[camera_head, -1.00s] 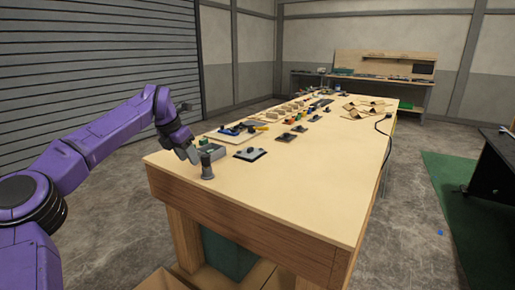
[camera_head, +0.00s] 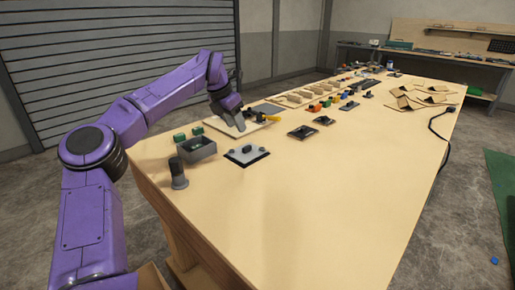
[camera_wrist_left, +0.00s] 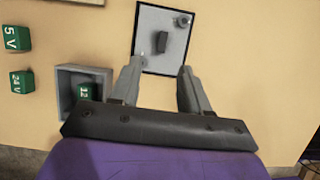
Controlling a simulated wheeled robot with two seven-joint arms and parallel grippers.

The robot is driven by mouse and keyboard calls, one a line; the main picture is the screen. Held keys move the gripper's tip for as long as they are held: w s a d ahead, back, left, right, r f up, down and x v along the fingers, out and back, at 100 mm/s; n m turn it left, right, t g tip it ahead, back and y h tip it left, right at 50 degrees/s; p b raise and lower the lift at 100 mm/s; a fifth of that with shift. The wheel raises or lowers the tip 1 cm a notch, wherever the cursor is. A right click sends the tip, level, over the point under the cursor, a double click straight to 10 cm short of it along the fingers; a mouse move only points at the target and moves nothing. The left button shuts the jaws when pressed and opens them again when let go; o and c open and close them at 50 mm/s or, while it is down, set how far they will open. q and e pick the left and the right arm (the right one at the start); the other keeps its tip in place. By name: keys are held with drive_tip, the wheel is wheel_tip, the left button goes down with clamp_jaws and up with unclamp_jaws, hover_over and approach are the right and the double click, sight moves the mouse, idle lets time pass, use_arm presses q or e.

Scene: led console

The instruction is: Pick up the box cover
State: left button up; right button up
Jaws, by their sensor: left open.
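A grey flat plate with a dark edge (camera_head: 247,156), bearing a black block, lies on the table; it may be the box cover, though I cannot be sure. In the left wrist view the plate (camera_wrist_left: 150,22) lies just ahead of the fingers. An open grey box (camera_head: 204,152) with a green block inside stands to its left; its wall also shows in the left wrist view (camera_wrist_left: 65,95). My left gripper (camera_head: 241,126) is open above the table, empty; its fingers (camera_wrist_left: 155,68) point at the plate's near edge without visibly holding it. My right gripper is out of view.
Two green blocks (camera_head: 179,137) sit behind the box, marked 5 V and 24 V in the wrist view. A dark cylinder (camera_head: 179,173) stands at the near left corner. Small dark plates (camera_head: 302,132) and coloured parts lie farther along.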

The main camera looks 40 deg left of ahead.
sight(247, 146)
use_arm(q)
drive_tip(key=x, duration=0.4)
drive_tip(key=p+x, duration=0.1)
drive_tip(key=x, duration=0.4)
drive_tip(key=shift+w+d+f+p, duration=0.15)
drive_tip(key=shift+d+f+p, duration=0.1)
drive_tip(key=shift+p, duration=0.05)
drive_tip(key=shift+w+f, duration=0.1)
drive_tip(key=shift+f, duration=0.15)
clamp_jaws()
